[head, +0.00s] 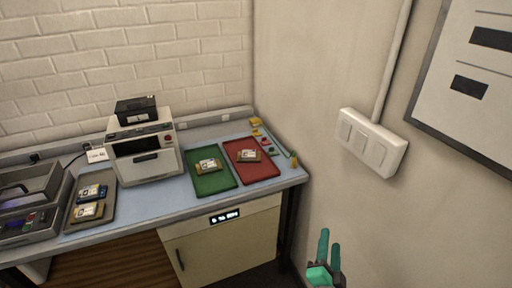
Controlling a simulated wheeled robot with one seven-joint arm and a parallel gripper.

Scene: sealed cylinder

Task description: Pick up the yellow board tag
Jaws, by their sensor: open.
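Small yellow pieces (256,122) lie at the back right corner of the workbench; they are too small to tell whether one is the yellow board tag. A tan-yellow board with a white label (207,166) lies on the green mat (212,184), and a similar brownish one (248,156) lies on the red mat (262,172). My gripper (330,240), with teal fingers, is at the bottom right, in front of and to the right of the bench. It is open, with nothing seen between its fingers, and apart from all these things.
The workbench (145,205) stands against a brick wall. A white oven-like device (150,163) with a black box (136,110) on top stands at the back. A dark tray (78,217) with labelled boards and a grey case (28,232) are at left. A wall with switches (372,142) bounds the right.

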